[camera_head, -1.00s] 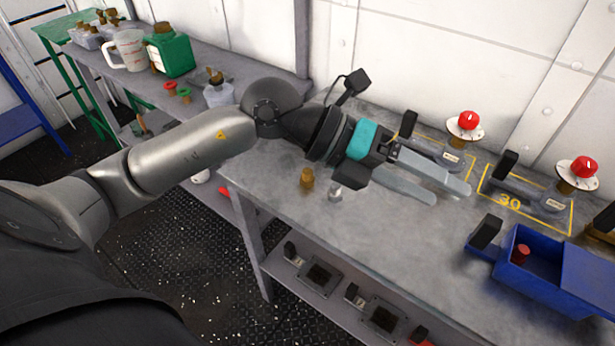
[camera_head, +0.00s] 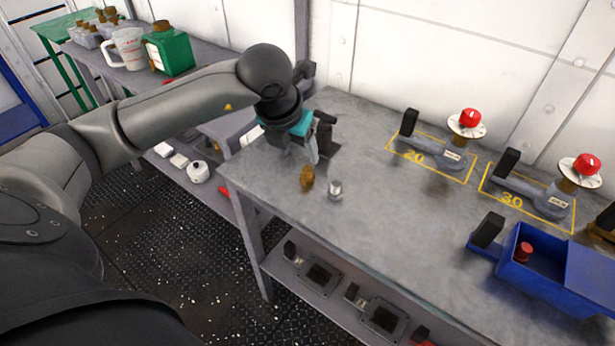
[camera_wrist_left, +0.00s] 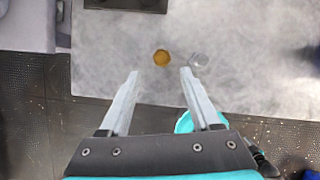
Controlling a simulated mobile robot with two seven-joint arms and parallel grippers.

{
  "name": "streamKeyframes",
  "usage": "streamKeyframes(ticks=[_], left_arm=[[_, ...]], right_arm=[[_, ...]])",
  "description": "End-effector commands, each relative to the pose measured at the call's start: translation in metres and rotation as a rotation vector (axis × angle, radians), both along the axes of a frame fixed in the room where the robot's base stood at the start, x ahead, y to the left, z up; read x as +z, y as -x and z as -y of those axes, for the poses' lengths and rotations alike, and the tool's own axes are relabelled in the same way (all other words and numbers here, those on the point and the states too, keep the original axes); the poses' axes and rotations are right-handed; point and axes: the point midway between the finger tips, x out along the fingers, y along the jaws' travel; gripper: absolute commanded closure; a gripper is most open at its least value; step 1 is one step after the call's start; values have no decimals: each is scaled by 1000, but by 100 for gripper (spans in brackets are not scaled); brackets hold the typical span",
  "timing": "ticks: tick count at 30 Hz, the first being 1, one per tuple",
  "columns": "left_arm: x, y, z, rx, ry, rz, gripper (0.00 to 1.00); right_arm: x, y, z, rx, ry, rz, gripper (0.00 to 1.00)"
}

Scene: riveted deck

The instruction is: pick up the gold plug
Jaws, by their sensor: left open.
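The gold plug (camera_head: 307,178) stands on the grey metal table near its left front edge. A silver plug (camera_head: 335,190) stands just right of it. My left gripper (camera_head: 318,150) is above the table, behind the gold plug in the head view, pointing down. In the left wrist view its two fingers (camera_wrist_left: 159,80) are open and empty. There the gold plug (camera_wrist_left: 162,58) shows just beyond the fingertips, between their lines, and the silver plug (camera_wrist_left: 198,60) lies to its right. My right gripper is in neither view.
Marked tool spots 20 (camera_head: 436,153) and 30 (camera_head: 530,196) with red-knobbed devices stand at the back right. An open blue box (camera_head: 520,272) holds a red plug (camera_head: 523,251). The table's middle is clear. Another bench (camera_head: 218,88) lies to the left.

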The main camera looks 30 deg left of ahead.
Motion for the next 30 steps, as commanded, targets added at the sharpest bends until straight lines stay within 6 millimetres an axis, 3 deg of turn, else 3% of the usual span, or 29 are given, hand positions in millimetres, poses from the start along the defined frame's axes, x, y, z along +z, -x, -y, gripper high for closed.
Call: streamKeyframes(ticks=[3,11,19,29,30], left_arm=[[-20,-7,0,0,1,-2,36],[-37,-14,0,-2,2,-2,36],[-73,-28,0,-1,1,-2,36],[-78,-30,-1,-3,1,0,36],[-78,-30,-1,-3,1,0,40]], right_arm=[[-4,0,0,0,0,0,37],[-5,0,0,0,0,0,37],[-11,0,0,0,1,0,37],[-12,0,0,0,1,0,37],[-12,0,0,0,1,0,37]])
